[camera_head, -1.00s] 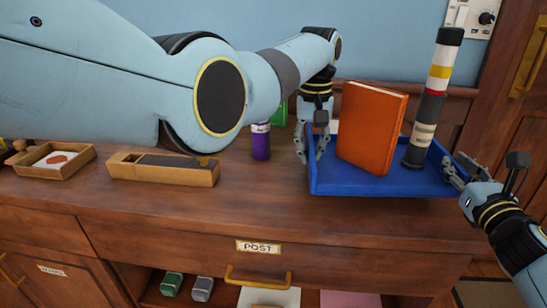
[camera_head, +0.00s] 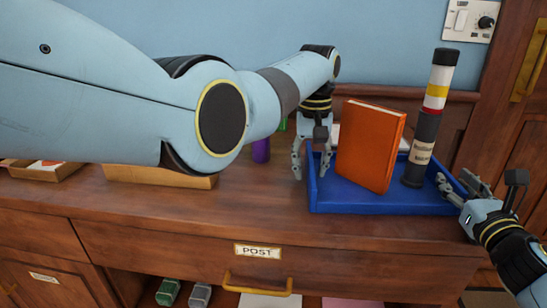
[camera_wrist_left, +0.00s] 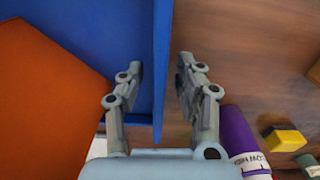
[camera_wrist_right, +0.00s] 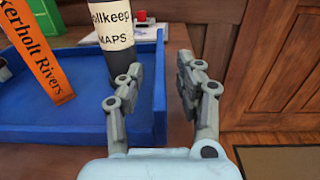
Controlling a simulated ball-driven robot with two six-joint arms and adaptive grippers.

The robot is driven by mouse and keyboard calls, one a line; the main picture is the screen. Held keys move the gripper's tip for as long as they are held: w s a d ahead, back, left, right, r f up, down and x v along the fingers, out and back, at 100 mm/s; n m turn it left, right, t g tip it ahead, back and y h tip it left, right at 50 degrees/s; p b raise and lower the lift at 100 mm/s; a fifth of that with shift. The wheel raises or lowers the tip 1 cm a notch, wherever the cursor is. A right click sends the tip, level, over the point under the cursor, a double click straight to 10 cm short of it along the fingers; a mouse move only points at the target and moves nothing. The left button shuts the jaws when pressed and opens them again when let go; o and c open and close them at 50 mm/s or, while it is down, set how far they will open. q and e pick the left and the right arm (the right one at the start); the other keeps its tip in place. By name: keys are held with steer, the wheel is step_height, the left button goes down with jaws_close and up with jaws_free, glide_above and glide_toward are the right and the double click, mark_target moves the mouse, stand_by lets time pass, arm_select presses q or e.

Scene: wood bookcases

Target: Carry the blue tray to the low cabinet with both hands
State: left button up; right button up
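The blue tray (camera_head: 385,207) rests on the wooden cabinet top (camera_head: 240,210). An orange book (camera_head: 370,147) and a dark tube with white, red and yellow bands (camera_head: 425,140) stand upright in it. My left gripper (camera_head: 311,170) is open at the tray's left wall. In the left wrist view its fingers (camera_wrist_left: 160,78) straddle the wall without visibly pinching it. My right gripper (camera_head: 452,188) is at the right wall. In the right wrist view its fingers (camera_wrist_right: 161,78) are apart, one over the tray, one outside. Whether any finger touches a wall is unclear.
A purple bottle (camera_head: 261,152) stands left of the tray, close to my left gripper. A long wooden box (camera_head: 160,178) lies further left, partly behind my arm. The counter in front of the tray is clear. A wall and a wooden door frame stand close behind and right.

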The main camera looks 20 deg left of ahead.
steer(key=shift+s+d, duration=0.15)
steer(key=shift+s, duration=0.2)
arm_select(q)
step_height(320, 180, up, 12)
steer(key=shift+f, duration=0.2)
arm_select(e)
steer(key=v, duration=1.1)
steer(key=shift+s+r, duration=0.1)
